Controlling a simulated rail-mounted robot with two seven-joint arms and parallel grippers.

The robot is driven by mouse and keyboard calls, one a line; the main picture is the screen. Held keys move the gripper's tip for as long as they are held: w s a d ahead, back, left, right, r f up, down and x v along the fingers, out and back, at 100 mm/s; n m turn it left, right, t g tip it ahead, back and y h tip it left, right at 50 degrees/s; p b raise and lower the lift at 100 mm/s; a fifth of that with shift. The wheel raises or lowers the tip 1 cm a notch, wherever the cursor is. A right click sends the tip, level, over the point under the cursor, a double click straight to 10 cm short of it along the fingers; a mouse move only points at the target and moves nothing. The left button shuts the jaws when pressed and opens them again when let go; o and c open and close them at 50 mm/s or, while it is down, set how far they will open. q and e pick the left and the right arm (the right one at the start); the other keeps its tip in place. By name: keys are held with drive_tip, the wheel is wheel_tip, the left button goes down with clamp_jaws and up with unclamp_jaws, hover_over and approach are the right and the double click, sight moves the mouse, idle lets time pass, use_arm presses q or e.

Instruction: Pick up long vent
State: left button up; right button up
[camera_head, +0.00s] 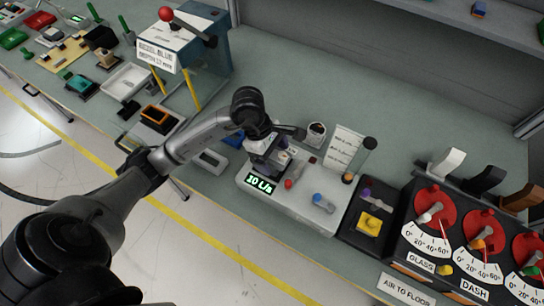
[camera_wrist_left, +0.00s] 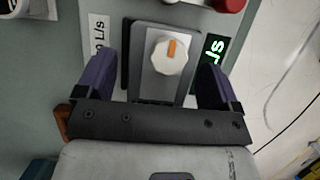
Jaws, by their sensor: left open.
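No part in view can be told for sure as the long vent. My left gripper (camera_head: 268,160) is over the left part of a white tester box (camera_head: 300,208) with a lit green display (camera_head: 260,184). In the left wrist view, the left gripper (camera_wrist_left: 158,64) has its two purple fingers apart, one on each side of a dark grey block (camera_wrist_left: 150,88) with a white knob (camera_wrist_left: 167,54) marked in orange. Gaps show beside the block, so the fingers look clear of it. The gripper hides much of the block in the head view. My right gripper is not in view.
A dark box with a yellow part (camera_head: 372,222) stands right of the tester, then red dials (camera_head: 435,207). A cup (camera_head: 316,135), a sign card (camera_head: 343,148) and a dark cylinder (camera_head: 366,155) stand behind it. A blue press (camera_head: 185,50) is at the back left.

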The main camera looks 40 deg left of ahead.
use_arm(q)
drive_tip(key=shift+d+f, duration=0.1)
drive_tip(key=shift+f, duration=0.1)
drive_tip(key=c, duration=1.1)
